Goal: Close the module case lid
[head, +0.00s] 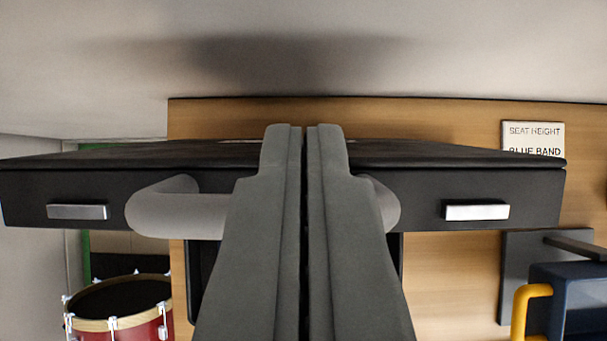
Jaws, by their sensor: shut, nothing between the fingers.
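The black module case (480,185) spans most of the head view, front face towards me. Two silver latches show on the front, one on the left (78,212) and one on the right (477,212). A grey rounded handle (180,210) sticks out at the middle, partly hidden behind my fingers. The dark lid (430,153) shows edge-on as a thin, nearly flat slab along the top; I cannot tell whether it is fully seated. My gripper (303,132) is shut and empty, in front of the case's middle, its tips reaching about lid height. Contact with the lid cannot be told.
A wooden panel (450,120) stands behind, with a white sign (533,138) reading "SEAT HEIGHT" and "BLUE BAND". A red drum (128,320) is at lower left. A dark blue box (578,310) with a yellow handle (522,305) is at lower right.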

